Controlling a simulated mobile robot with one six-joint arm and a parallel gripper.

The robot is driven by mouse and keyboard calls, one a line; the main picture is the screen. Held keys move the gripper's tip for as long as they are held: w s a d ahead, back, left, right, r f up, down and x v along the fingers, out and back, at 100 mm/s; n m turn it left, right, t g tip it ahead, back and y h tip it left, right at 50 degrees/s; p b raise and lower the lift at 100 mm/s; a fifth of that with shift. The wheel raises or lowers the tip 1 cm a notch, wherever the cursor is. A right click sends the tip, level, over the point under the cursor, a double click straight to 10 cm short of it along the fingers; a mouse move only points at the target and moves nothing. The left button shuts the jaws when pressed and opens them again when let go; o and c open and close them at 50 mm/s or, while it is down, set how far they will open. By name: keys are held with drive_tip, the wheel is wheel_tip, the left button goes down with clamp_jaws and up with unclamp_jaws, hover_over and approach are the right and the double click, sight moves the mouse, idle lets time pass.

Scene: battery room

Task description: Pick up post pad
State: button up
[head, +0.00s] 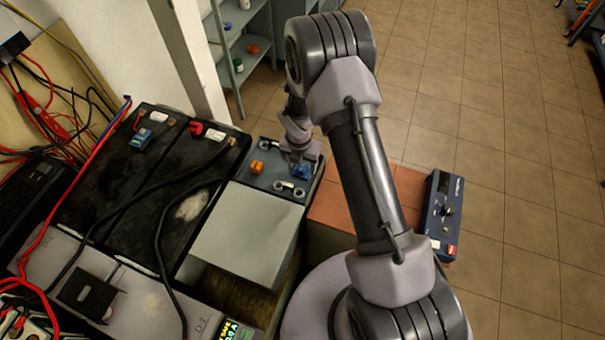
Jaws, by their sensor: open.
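My gripper (300,158) is at the end of my arm, over the far right part of a blue-grey tray (262,155). Its jaws are open, though the fingertips are small and partly hidden. A blue piece (302,171) is right below the fingertips; I cannot tell whether they touch it. An orange piece (257,167) lies to the left. Small pale ring-like pieces (279,186) lie in front of the gripper, on the tray's near side. I cannot tell for certain which of these small pieces is the post pad.
A grey box lid (245,230) is just in front of the tray. Black batteries (140,165) with cables stand to the left. A blue meter box (442,210) sits right of my arm. Shelves (238,45) stand behind; tiled floor is open at right.

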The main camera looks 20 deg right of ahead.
sight(302, 167)
wheel_tip(302, 167, down, 3)
drive_tip(key=shift+w+f+b, duration=0.1)
drive_tip(key=shift+b, duration=0.35)
drive_tip(key=shift+r, duration=0.2)
drive_tip(key=shift+c, duration=0.5)
drive_tip(key=c, duration=0.9)
drive_tip(key=shift+r+p, duration=0.55)
drive_tip(key=shift+r, duration=0.05)
wheel_tip(302, 167, up, 3)
drive_tip(key=shift+f+p, duration=0.15)
drive_tip(key=shift+p, duration=0.7)
drive_tip(key=s+a+b, duration=0.1)
drive_tip(key=s+b, duration=0.1)
drive_tip(key=s, duration=0.3)
drive_tip(key=s+a+b, duration=0.1)
drive_tip(key=s+b, duration=0.1)
drive_tip(key=s, duration=0.3)
drive_tip(key=s+a+b, duration=0.2)
drive_tip(key=s, duration=0.3)
drive_tip(key=shift+r+b, duration=0.35)
drive_tip(key=shift+s+a+r, duration=0.1)
drive_tip(key=shift+s+r, duration=0.1)
drive_tip(key=shift+s, duration=0.05)
